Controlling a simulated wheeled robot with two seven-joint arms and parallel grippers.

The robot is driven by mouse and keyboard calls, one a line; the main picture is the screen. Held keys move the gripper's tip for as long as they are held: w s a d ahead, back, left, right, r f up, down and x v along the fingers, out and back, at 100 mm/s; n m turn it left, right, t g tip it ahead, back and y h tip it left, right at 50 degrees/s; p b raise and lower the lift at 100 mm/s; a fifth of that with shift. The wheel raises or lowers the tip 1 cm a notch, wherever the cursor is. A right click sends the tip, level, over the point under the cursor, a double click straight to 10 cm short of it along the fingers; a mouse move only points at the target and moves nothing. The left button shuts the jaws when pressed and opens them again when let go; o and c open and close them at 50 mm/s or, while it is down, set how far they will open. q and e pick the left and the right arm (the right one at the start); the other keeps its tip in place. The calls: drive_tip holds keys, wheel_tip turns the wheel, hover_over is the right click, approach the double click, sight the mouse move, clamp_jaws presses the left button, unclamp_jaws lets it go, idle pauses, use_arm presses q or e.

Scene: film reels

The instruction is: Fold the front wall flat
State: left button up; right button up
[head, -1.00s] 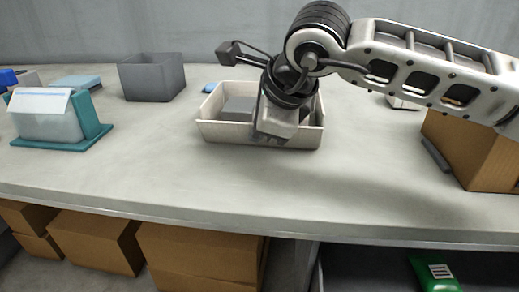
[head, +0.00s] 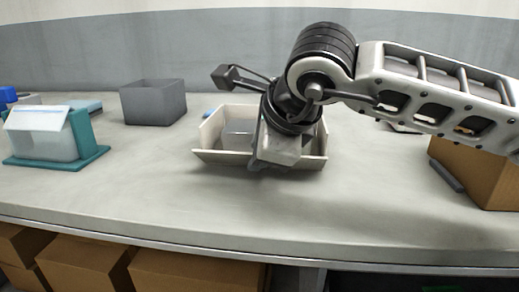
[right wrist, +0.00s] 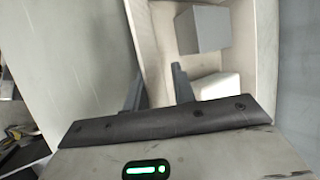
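The cream box (head: 211,128) stands on the table in the middle of the head view. Its front wall (head: 220,157) seems to lean outward toward me, low over the tabletop. My right gripper (head: 262,165) points down at the front of the box and hides part of this wall. In the right wrist view the right gripper's two fingers (right wrist: 157,86) are apart, near one wall of the box (right wrist: 150,35); I cannot tell whether they touch it. A grey block (right wrist: 202,30) and a paler block (right wrist: 216,86) are inside the box. My left gripper is not in view.
A grey open bin (head: 152,105) stands behind on the left. A teal stand (head: 95,155) with a pale container is at the far left. A brown cardboard box (head: 490,180) is on the right. The table in front of the cream box is clear.

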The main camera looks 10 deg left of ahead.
drive_tip(key=shift+r, duration=0.1)
